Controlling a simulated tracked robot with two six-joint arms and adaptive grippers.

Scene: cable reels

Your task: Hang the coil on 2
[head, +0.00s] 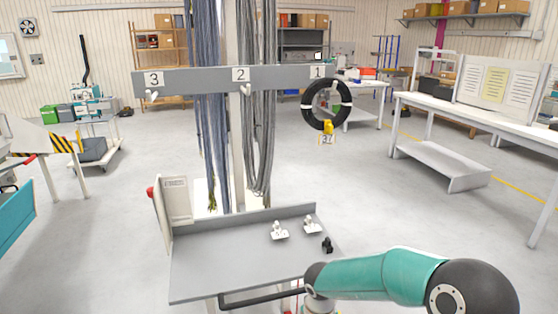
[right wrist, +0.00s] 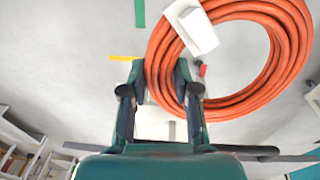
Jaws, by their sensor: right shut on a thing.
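My right gripper (right wrist: 161,75) is shut on an orange coil (right wrist: 293,50) in the right wrist view. The coil's left side passes between the fingers, and a white piece (right wrist: 192,27) sits across its upper left. The head view shows neither this coil nor my right gripper, only a teal arm at lower right. There, the grey rail (head: 195,80) carries labels 3, 2 and 1. Hook 2 (head: 246,90) is a bare white hook below label 2 (head: 240,74). My left gripper is in neither view.
A black coil (head: 308,117) with a yellow tag (head: 328,127) hangs under label 1. Hook 3 (head: 152,94) is bare. Long cable bundles (head: 209,150) hang beside the post (head: 237,150). A grey tray (head: 225,265) with small clips stands below. Open floor lies right of it.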

